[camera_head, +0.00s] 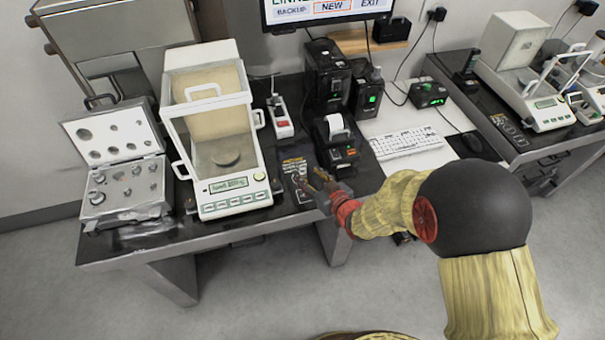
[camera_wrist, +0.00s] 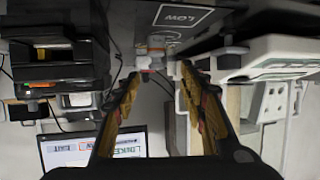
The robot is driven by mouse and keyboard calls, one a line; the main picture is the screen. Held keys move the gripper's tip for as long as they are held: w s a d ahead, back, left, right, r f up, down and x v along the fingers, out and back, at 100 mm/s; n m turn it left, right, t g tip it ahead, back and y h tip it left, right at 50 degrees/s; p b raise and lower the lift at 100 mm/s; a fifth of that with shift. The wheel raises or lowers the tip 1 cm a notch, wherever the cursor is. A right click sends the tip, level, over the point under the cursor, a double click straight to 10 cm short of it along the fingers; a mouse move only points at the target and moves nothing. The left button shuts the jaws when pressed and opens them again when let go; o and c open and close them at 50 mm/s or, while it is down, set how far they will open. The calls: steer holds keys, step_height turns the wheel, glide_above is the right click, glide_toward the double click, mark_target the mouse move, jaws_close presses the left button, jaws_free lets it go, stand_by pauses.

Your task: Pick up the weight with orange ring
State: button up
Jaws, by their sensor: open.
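In the wrist view, a small silvery weight with an orange band (camera_wrist: 156,42) stands on the dark table close to a mat marked LOW (camera_wrist: 184,16). My gripper (camera_wrist: 160,72) is open, with its two fingers spread and nothing between the tips. The weight shows just beyond the gap between the fingertips, apart from them. In the head view, my gripper (camera_head: 311,178) is low over the table, right of the glass-sided balance (camera_head: 235,195). I cannot make out the weight there; the fingers may hide it.
An open case (camera_head: 122,206) of several weights lies left of the balance. A label printer (camera_head: 337,148), black units (camera_head: 327,77) and a white-and-red device (camera_head: 281,117) stand behind my gripper. A keyboard (camera_head: 405,143) lies to the right. The table's front edge is close.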

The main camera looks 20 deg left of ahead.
mark_target(304, 170)
steer(key=b+x, duration=0.1)
steer(key=x, duration=0.2)
steer(key=b+x, duration=0.1)
steer(key=x, duration=0.2)
steer(key=shift+w+f, duration=0.25)
steer(key=shift+w, duration=0.1)
steer(key=shift+d, duration=0.1)
steer(key=shift+c, duration=0.7)
jaws_close()
